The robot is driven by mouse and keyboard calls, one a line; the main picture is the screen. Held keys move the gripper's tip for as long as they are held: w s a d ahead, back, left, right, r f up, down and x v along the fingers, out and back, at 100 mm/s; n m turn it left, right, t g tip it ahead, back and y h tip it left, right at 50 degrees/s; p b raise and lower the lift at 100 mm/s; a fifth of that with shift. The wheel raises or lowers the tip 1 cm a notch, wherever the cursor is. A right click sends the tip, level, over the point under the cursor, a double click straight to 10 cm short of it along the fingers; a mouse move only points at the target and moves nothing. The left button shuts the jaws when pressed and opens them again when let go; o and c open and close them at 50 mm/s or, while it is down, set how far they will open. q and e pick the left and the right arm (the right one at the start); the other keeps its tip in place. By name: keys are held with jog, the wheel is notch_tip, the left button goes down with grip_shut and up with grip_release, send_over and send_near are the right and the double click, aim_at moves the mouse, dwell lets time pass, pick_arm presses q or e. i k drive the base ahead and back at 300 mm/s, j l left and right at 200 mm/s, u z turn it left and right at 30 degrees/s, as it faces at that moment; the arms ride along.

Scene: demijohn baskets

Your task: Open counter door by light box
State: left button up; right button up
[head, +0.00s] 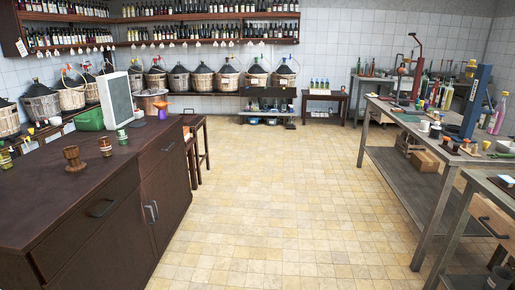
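The dark brown counter (45,202) stands at the left. The counter door (170,195) below the light box looks shut. Two upright metal handles (153,210) sit close together near the seam between this door and the front panel to its left. Neither of my grippers is in view.
Stools (203,150) stand just past the counter's far end. Metal workbenches (418,140) line the right side. The tiled floor (285,200) between is clear. Basketed demijohns (203,80) line the back.

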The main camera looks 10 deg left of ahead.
aim_at(166, 188)
jog(key=i, duration=0.95)
jog(key=i+l+u, duration=0.1)
jog(key=i, duration=0.85)
